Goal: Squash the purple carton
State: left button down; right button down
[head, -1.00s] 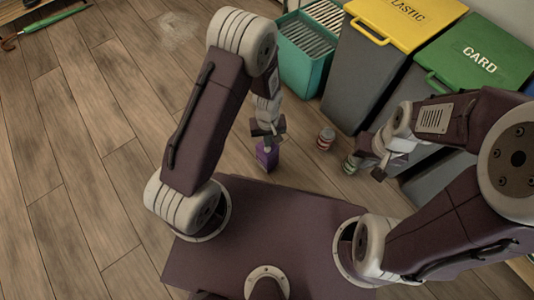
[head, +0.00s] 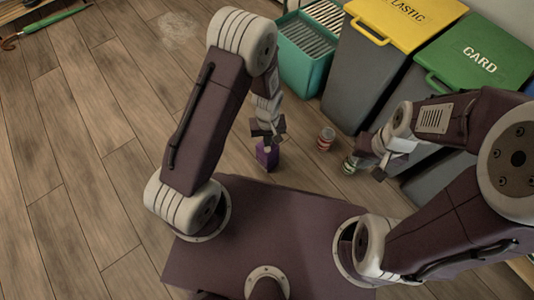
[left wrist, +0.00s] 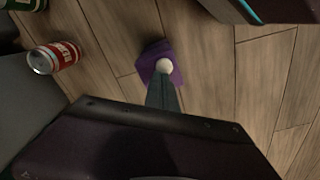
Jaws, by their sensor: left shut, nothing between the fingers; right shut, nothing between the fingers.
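The purple carton (head: 267,156) stands on the wooden floor just beyond my base in the head view. My left gripper (head: 267,142) is shut and empty, directly over the carton's top. In the left wrist view the carton (left wrist: 157,57) shows beyond the pale tip of my shut left gripper (left wrist: 164,67); its near part is hidden. I cannot tell whether the tip touches it. My right gripper (head: 380,173) is shut and empty, off to the right near the cans.
A teal crate (head: 307,65), a yellow-lidded bin (head: 366,90) and a green-lidded bin (head: 480,52) stand behind.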

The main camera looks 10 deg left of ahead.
aim_at(268, 149)
pick_arm(q)
jog(key=shift+f+b, duration=2.15)
jog(key=shift+f, duration=1.45)
jog(key=shift+r, duration=0.1)
notch_tip(268, 149, up, 10)
jog(key=p, duration=1.1)
jog(key=shift+r, duration=0.15)
